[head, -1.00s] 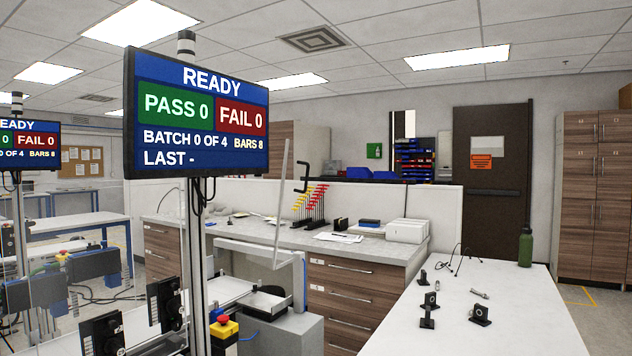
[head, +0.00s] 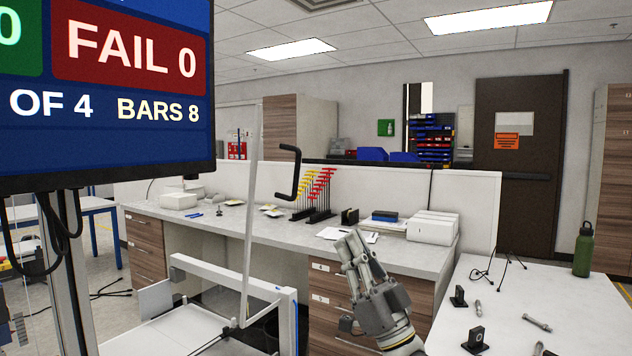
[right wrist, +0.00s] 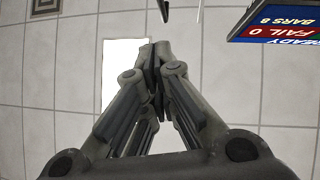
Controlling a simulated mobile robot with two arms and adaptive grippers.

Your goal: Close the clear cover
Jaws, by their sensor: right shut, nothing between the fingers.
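The clear cover (head: 251,215) stands raised, seen almost edge-on as a thin pale upright strip above a white frame (head: 235,282). Its black C-shaped handle (head: 291,172) sticks out to the right near the top. My right gripper (head: 349,243) is shut and empty, pointing up, below and to the right of the handle and apart from it in the picture. In the right wrist view my shut fingers (right wrist: 157,50) point towards a dark piece at the top edge, probably the handle (right wrist: 164,9). My left gripper is not in view.
A large display (head: 105,90) on a post fills the upper left. A white table (head: 500,335) with small black parts and a green bottle (head: 583,250) is at the right. A grey counter (head: 270,222) with drawers runs behind the frame.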

